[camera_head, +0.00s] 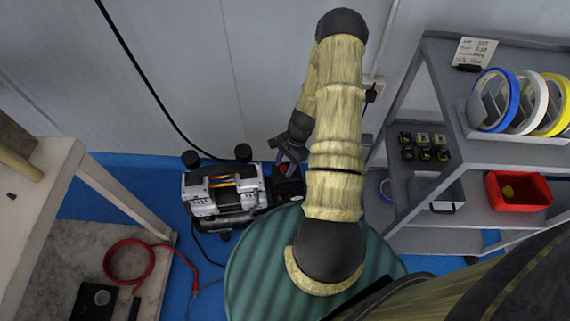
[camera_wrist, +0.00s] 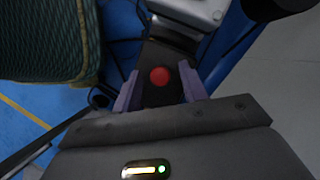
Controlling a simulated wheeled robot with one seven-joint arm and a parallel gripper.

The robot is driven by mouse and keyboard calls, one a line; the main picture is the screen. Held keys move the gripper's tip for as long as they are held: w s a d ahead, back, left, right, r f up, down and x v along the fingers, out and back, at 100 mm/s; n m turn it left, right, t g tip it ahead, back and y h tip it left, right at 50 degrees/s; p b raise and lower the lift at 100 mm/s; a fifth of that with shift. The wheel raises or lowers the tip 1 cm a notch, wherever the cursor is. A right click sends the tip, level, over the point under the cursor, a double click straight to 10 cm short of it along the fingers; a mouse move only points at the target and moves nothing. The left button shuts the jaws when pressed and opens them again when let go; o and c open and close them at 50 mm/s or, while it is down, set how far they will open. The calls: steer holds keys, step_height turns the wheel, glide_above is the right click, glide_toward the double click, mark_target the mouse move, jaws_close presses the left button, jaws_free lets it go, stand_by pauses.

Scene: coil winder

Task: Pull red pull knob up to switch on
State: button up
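The red pull knob (camera_wrist: 160,76) is a small round red cap on a black switch box (camera_wrist: 160,95) in the wrist view. My gripper (camera_wrist: 159,72) has its two purple fingers apart, one on each side of the knob, with dark gaps between fingers and knob. I cannot tell how deep the fingertips are relative to the knob. In the head view the compressor motor (camera_head: 222,198) stands by the wall, with the black switch box (camera_head: 288,184) at its right. My gripper (camera_head: 287,158) is just above that box, partly hidden by my arm.
A grey shelf (camera_head: 440,190) with tape rolls (camera_head: 497,100) and a red bin (camera_head: 518,190) stands right. Blue floor shows between.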

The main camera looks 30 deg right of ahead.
jaws_close()
steer(key=shift+r+p, duration=0.75)
steer(key=shift+p, duration=0.15)
steer(key=shift+o, duration=0.4)
jaws_free()
steer(key=p+v, duration=0.3)
steer(key=v, duration=1.4)
steer(key=shift+w+r, duration=0.1)
steer(key=shift+r, duration=0.05)
